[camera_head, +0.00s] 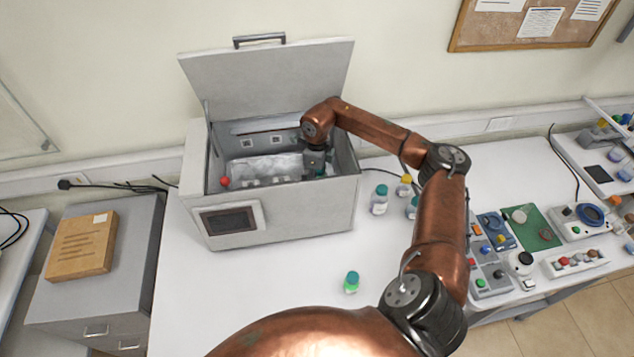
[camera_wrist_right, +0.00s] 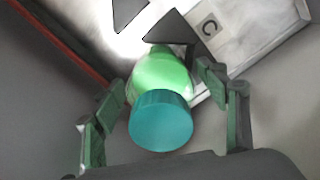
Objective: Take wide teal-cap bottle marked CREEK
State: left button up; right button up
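A teal-capped bottle (camera_wrist_right: 160,118) with bright green contents is in the right wrist view, inside the open box (camera_head: 284,205). My right gripper (camera_wrist_right: 168,108) is open around it, one finger on each side with narrow gaps. In the head view my right gripper (camera_head: 315,160) reaches down into the box. Outside, a teal-capped bottle (camera_head: 380,200) stands right of the box, another (camera_head: 412,208) is partly behind my arm, and a smaller green one (camera_head: 351,283) stands near the front. No bottle marking is readable. My left gripper is out of view.
The box lid (camera_head: 268,80) stands raised. A yellow-capped bottle (camera_head: 404,187) is behind my forearm. Instruments (camera_head: 490,270) crowd the right of the table. The table's front left is clear.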

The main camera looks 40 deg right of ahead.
jog(key=c, duration=1.5)
jog(key=shift+o, duration=0.2)
jog(key=shift+r, duration=0.1)
